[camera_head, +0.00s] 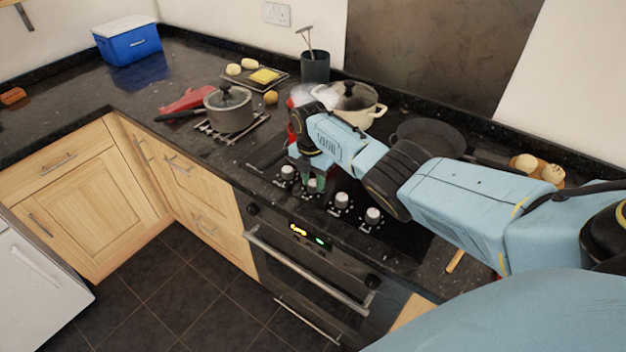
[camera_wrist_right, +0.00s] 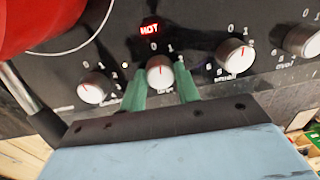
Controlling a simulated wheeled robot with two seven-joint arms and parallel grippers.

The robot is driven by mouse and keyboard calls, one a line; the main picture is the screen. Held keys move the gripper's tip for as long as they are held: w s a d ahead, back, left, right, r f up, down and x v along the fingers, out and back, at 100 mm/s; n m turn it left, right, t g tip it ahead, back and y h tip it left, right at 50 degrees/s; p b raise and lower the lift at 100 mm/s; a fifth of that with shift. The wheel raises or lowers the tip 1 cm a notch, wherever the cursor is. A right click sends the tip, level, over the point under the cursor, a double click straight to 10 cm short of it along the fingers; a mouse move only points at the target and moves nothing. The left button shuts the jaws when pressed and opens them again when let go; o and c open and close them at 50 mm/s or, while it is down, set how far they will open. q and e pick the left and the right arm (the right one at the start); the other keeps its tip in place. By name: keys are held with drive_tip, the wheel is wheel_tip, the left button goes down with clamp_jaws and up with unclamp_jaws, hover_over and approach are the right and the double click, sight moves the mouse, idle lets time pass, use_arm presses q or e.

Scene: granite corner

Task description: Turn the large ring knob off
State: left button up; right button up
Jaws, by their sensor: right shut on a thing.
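The large ring knob (camera_wrist_right: 160,71) is a silver knob with a red mark, second from the left in the row on the black hob. In the head view this knob (camera_head: 312,185) is partly covered by my right gripper. My right gripper (camera_wrist_right: 161,88) has green fingers shut on the knob, one on each side. The knob's red mark points roughly upward, near the printed 0; its exact setting is hard to tell. A red HOT display (camera_wrist_right: 150,29) is lit just above it. My left gripper is not in view.
Neighbouring knobs stand close by on the left (camera_wrist_right: 93,87) and right (camera_wrist_right: 234,53). A cream pot (camera_head: 362,112) and a dark frying pan (camera_head: 430,138) stand behind my right arm. A grey lidded pot (camera_head: 229,108) stands left of the hob. The oven (camera_head: 310,262) is below.

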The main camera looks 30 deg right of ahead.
sight(310, 182)
drive_tip(key=shift+n, duration=1.1)
drive_tip(key=o, duration=1)
drive_tip(key=shift+c, duration=0.2)
wheel_tip(310, 182, up, 13)
drive_tip(key=shift+w+a+r+p, duration=0.2)
drive_tip(key=shift+w+p, duration=0.05)
drive_tip(key=shift+p, duration=0.2)
